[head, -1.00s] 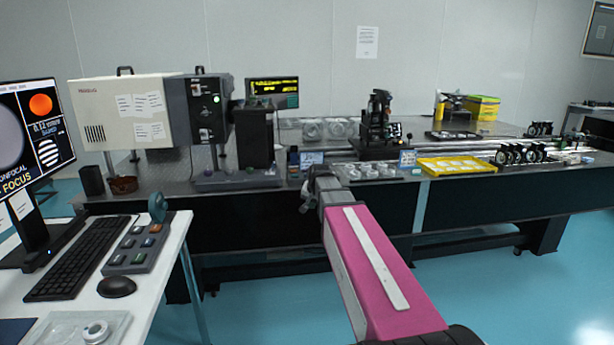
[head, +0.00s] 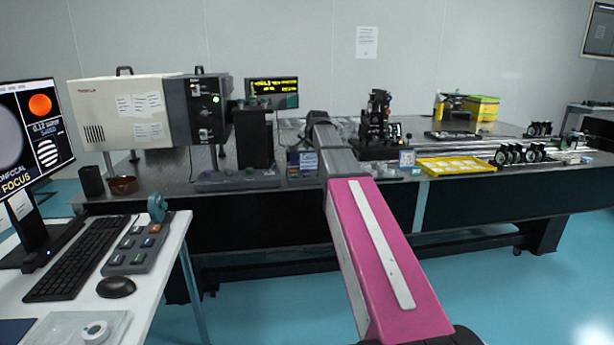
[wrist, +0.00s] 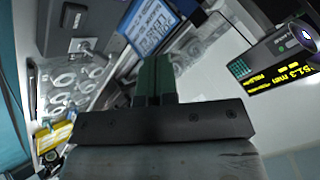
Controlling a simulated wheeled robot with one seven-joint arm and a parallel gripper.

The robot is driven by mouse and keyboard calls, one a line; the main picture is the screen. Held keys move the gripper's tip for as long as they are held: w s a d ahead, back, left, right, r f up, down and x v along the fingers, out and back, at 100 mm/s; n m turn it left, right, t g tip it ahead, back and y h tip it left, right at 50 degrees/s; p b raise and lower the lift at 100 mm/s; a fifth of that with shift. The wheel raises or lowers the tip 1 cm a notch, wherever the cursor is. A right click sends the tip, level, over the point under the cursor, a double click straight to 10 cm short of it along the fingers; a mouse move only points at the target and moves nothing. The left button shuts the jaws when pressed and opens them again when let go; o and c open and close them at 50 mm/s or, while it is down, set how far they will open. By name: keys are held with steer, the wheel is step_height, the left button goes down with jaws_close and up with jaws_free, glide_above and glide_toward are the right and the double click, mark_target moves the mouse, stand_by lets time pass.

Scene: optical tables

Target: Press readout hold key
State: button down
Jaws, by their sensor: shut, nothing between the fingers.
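The readout (head: 272,93) is a dark box with yellow text at the back of the optical table, right of the grey-and-cream instrument. In the wrist view the readout (wrist: 282,76) lies to the right, tilted, with a small green-lit keypad (wrist: 240,69) at its left end. Its key labels are too small to read, so I cannot tell which is hold. My gripper (wrist: 153,62) has its dark green fingers together and empty, left of the keypad and apart from it. In the head view my arm hides the fingers.
A blue-framed sign (wrist: 150,30) is beyond my fingertips in the wrist view. A dark upright block (head: 255,138) stands in front of the readout. A black optical mount (head: 378,125) is close to the right of my arm. A yellow tray (head: 456,166) lies farther right.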

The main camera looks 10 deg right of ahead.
steer(key=shift+f, duration=0.15)
steer(key=shift+f, duration=4.3)
steer(key=shift+f, duration=0.15)
steer(key=shift+f, duration=0.25)
steer(key=shift+f, duration=0.4)
steer(key=shift+r, duration=0.8)
steer(key=shift+r, duration=2.55)
